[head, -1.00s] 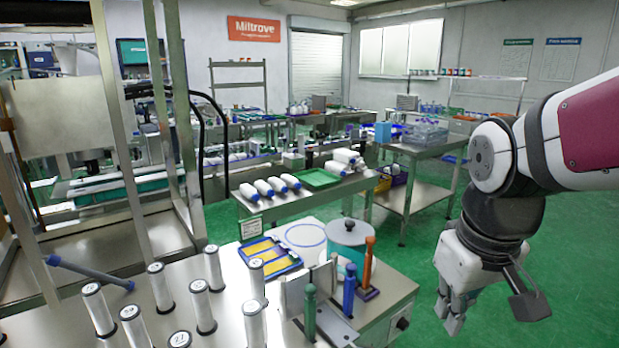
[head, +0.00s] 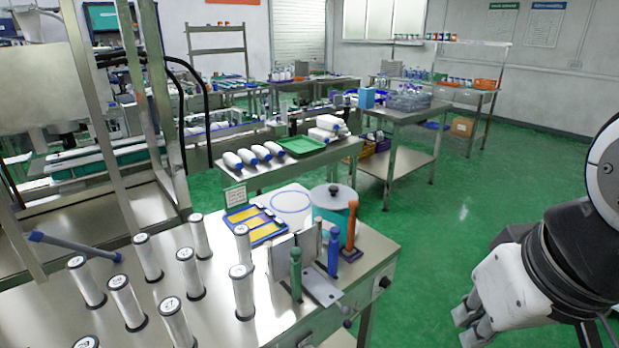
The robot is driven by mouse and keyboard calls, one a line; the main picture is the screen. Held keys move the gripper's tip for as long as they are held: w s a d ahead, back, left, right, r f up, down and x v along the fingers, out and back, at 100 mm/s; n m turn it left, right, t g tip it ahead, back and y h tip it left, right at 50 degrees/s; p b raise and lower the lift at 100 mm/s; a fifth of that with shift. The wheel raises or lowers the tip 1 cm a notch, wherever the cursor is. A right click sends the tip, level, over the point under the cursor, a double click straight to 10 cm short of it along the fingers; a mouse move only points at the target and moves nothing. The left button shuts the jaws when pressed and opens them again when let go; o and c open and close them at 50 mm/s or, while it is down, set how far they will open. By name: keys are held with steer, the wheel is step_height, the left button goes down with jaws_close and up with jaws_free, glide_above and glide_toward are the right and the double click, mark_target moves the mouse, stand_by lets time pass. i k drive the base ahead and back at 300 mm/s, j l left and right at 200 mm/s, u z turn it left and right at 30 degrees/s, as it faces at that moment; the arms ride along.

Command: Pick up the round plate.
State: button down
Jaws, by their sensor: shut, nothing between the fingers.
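A pale flat surface with a blue ring (head: 291,202) lies at the back of the near steel bench. It is the only flat round shape I can link to the round plate, but I cannot tell whether the ring is a plate's rim or a marking. A teal pot with a round grey lid (head: 333,192) stands just to its right and is close to it. My gripper (head: 471,322) is at the lower right, over the green floor, well apart from the bench. Its fingers are together and hold nothing.
Several white labelled cylinders (head: 176,318) stand upright on the near steel bench (head: 222,318). A blue tray with yellow panels (head: 255,225), a metal bracket and green, blue and orange handled tools (head: 351,232) crowd its right part. Green floor (head: 455,195) lies open to the right.

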mark_target(330, 196)
steer(key=i+l+u, duration=0.1)
steer(key=i+l, duration=0.7)
steer(key=l, duration=0.15)
steer(key=i+l+u, duration=0.15)
steer(key=i+l, duration=0.25)
steer(key=i+l+u, duration=0.1)
steer(key=i+l, duration=0.3)
steer(key=l, duration=0.25)
